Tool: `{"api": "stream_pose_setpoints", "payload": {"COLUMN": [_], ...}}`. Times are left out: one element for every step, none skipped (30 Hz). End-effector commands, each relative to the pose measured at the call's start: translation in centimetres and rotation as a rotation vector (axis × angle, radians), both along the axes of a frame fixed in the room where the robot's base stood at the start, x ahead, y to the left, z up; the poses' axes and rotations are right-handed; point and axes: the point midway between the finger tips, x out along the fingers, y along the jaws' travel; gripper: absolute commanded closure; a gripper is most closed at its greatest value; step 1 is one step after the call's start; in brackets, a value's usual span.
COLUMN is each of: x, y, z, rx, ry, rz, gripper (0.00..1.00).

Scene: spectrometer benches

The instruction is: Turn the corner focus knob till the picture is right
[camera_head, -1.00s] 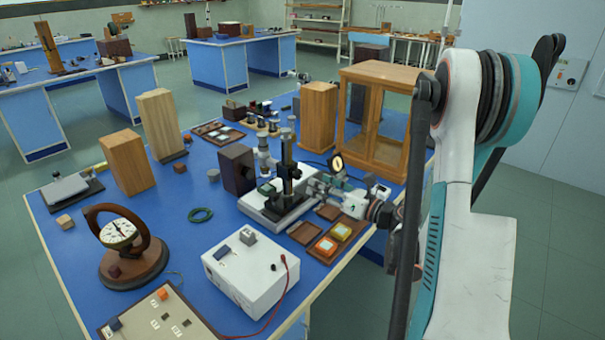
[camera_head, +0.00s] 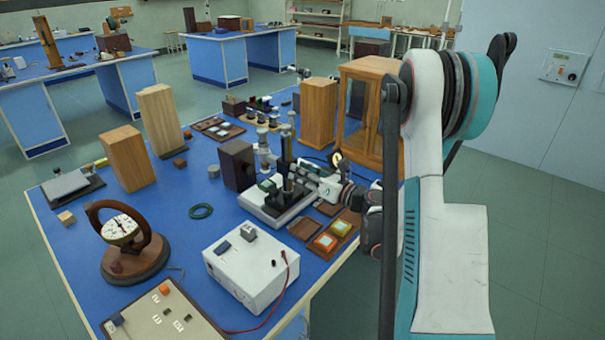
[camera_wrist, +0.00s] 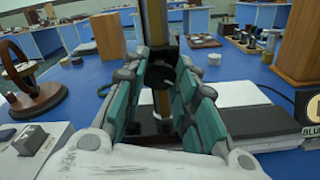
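The instrument with a dark upright column (camera_head: 286,165) and a white base (camera_head: 262,208) stands near the right edge of the blue bench. In the wrist view a dark round knob (camera_wrist: 160,75) shows in front of a brass-coloured upright (camera_wrist: 161,28). My gripper (camera_wrist: 156,72) has its two teal-padded fingers apart, one on each side of the knob. I cannot tell whether the pads touch it. In the head view my gripper (camera_head: 328,187) is at the instrument's right side, small and partly lost among its parts. No picture or screen is readable.
A brown tray (camera_head: 347,226) with orange and yellow-green pieces lies just right of the instrument. A white box (camera_head: 250,268) with a red lead stands in front. A wooden glazed cabinet (camera_head: 372,70) is behind. A card with cut-off lettering (camera_wrist: 309,112) shows at the wrist view's right edge.

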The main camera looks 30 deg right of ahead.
Motion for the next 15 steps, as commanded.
{"api": "stream_pose_setpoints", "payload": {"x": [0.01,0.01,0.01,0.01,0.01,0.01,0.01,0.00,0.00,0.01,0.01,0.01,0.02,0.02,0.02], "y": [0.00,0.00,0.00,0.00,0.00,-0.01,-0.01,-0.01,-0.01,0.00,-0.01,-0.02,-0.01,-0.02,-0.03], "z": [0.01,0.01,0.01,0.01,0.01,0.01,0.01,0.00,0.00,-0.01,-0.03,-0.04,-0.04,-0.05,-0.06], "rx": [0.000,0.000,0.000,0.000,0.000,0.001,0.003,0.005,0.009,0.015,0.023,0.033,0.043,0.056,0.075], "ry": [0.000,0.000,0.000,0.000,0.000,0.000,0.001,0.002,0.003,0.005,0.008,0.012,0.016,0.020,0.026], "rz": [0.000,0.000,0.000,0.000,0.000,0.000,0.000,0.000,0.000,0.000,0.000,0.000,0.000,0.000,0.000], "gripper": [0.95,0.97,0.97,0.97,0.97,0.97,0.97,0.97,0.97,0.97,0.97,0.97,0.97,0.97,0.97]}}
